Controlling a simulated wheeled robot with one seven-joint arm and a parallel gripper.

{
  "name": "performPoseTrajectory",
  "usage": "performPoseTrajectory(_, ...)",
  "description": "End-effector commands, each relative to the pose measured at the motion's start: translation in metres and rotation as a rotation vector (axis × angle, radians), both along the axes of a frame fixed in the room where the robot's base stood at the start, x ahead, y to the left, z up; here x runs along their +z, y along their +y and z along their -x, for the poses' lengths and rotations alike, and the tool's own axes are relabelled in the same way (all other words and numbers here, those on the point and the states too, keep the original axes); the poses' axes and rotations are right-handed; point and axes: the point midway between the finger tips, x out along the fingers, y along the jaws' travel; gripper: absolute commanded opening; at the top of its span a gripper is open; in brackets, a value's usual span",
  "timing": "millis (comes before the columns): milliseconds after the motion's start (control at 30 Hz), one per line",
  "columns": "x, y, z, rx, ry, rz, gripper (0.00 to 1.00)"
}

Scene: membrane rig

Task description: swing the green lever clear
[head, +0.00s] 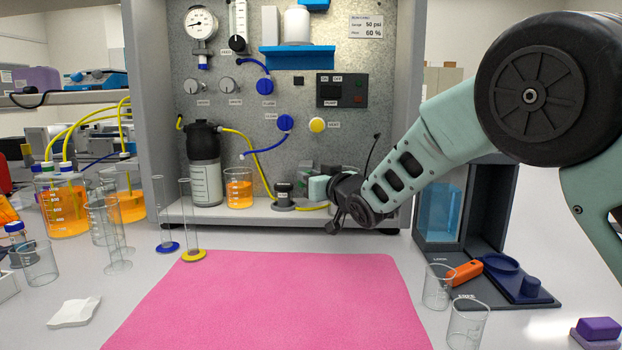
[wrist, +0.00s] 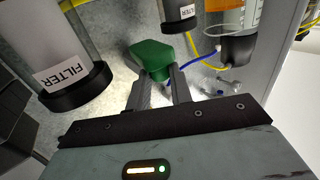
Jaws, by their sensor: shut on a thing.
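The green lever (wrist: 152,58) shows in the wrist view as a dark green, wide-headed block just beyond my fingers, against the metal panel. My gripper (wrist: 160,86) is shut on its narrower near end, with one finger on each side. In the head view my gripper (head: 338,208) reaches into the lower right of the rig, just above its base shelf. The lever cannot be clearly made out there, among the wrist and nearby parts.
A cylinder labelled FILTER (wrist: 48,52) stands close on the left in the wrist view; a smaller dark-ended cylinder (wrist: 178,14) is near the lever. An orange-filled beaker (head: 238,188) and yellow tube (head: 262,172) are left of my gripper. The pink mat (head: 270,300) in front is bare.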

Motion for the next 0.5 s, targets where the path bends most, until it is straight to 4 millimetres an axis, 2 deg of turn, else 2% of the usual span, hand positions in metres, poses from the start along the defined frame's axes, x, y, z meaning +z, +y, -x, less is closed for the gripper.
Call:
performPoseTrajectory(133, 0.001, -0.0009, -0.0008, -0.002, -0.002, 0.0, 0.0)
performPoseTrajectory(167, 0.001, -0.0008, -0.0009, -0.002, -0.002, 0.0, 0.27)
performPoseTrajectory(200, 0.001, -0.0008, -0.0009, -0.002, -0.002, 0.0, 0.38)
performPoseTrajectory(233, 0.001, -0.0008, -0.0008, -0.002, -0.002, 0.0, 0.43)
performPoseTrajectory(500, 0.0006, -0.0005, -0.0001, -0.002, -0.001, 0.0, 0.43)
